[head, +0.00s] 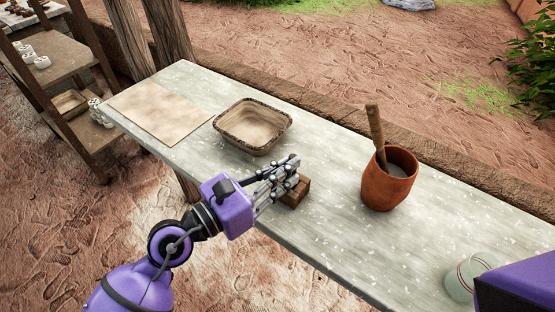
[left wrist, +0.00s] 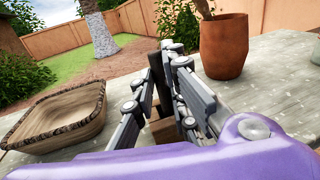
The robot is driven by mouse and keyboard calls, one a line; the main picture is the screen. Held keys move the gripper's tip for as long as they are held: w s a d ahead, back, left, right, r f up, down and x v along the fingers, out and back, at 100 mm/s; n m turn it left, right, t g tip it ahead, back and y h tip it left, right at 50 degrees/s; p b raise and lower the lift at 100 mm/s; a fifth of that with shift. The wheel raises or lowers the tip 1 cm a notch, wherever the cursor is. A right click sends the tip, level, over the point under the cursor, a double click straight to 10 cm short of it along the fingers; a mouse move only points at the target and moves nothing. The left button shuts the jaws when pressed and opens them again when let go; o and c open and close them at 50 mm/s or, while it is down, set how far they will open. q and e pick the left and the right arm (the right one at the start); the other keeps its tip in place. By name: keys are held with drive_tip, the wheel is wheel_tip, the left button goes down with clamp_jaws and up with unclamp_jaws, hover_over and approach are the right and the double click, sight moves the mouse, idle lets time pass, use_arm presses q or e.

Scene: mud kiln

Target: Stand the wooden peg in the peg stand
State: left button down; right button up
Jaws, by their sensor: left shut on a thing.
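The dark wooden peg (left wrist: 157,75) is held upright between the fingers of my left gripper (head: 284,178). The peg stand, a brown wooden block (head: 299,192), sits on the table at the near edge, directly under or just beside the fingertips. In the left wrist view the stand (left wrist: 165,130) shows partly, low between the fingers. The fingers hide the peg's lower end, so I cannot tell whether it is in the stand. My right gripper is out of view.
A square rimmed dish (head: 252,127) stands left of the gripper, behind it. A terracotta pot (head: 389,180) with a wooden-handled tool (head: 375,135) stands right. A glass jar (head: 466,279) is near the right end. A flat beige board (head: 160,110) lies at the left end.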

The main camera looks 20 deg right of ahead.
use_arm(q)
drive_tip(key=c, duration=1.9)
unclamp_jaws()
drive_tip(key=shift+o, duration=1.2)
drive_tip(key=v, duration=1.2)
